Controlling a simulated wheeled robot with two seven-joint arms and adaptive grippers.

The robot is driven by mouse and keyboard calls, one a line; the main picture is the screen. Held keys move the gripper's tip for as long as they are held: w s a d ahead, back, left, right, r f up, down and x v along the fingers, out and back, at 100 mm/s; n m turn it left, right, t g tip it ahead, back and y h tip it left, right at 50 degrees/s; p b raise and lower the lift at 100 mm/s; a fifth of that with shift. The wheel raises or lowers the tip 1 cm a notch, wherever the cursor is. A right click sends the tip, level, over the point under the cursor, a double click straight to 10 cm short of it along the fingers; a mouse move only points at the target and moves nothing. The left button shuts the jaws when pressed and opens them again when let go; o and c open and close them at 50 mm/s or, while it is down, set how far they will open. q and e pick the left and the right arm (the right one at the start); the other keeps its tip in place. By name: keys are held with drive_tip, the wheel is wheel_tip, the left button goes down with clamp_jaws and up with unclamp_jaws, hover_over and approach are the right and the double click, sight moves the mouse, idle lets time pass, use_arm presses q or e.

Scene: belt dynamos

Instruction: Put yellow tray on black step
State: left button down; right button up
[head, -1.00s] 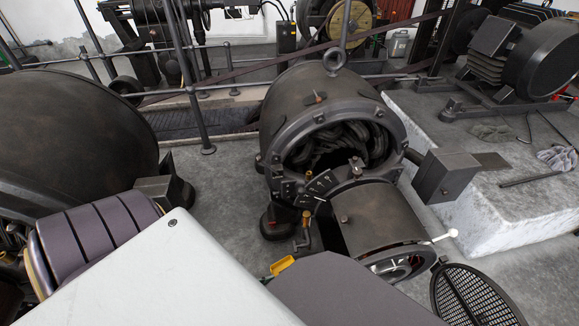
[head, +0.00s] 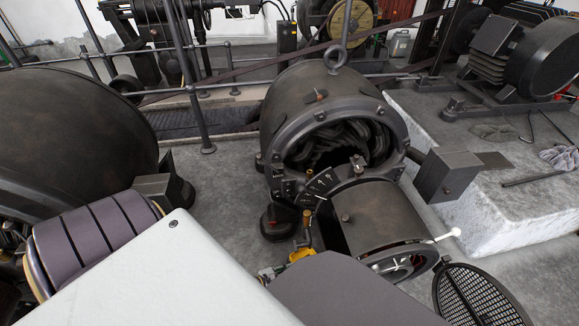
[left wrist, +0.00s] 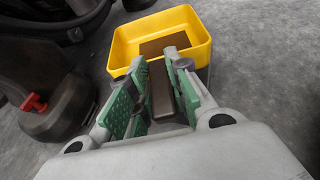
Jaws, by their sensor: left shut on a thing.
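The yellow tray (head: 302,254) is small in the head view, just above the edge of my own body parts. In the left wrist view the tray (left wrist: 190,25) is open-topped, with a brown patch inside. My left gripper (left wrist: 157,62) has green-padded fingers on either side of a brown bar (left wrist: 160,90) at the tray's near wall. It is shut and holds the tray, seemingly by this bar. In the head view the gripper (head: 268,274) is mostly hidden. I cannot make out a black step for certain. My right gripper is not in view.
A large dark dynamo (head: 325,110) with an open front stands ahead. A dark rounded object with a red part (left wrist: 36,103) is left of the gripper. A round grate (head: 480,296) is at lower right. A pale stone block (head: 470,200) lies right. Grey floor shows between.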

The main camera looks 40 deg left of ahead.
use_arm(q)
drive_tip(key=shift+f, duration=0.15)
drive_tip(key=shift+f+b, duration=1.4)
drive_tip(key=shift+f, duration=0.25)
drive_tip(key=c, duration=1.3)
unclamp_jaws()
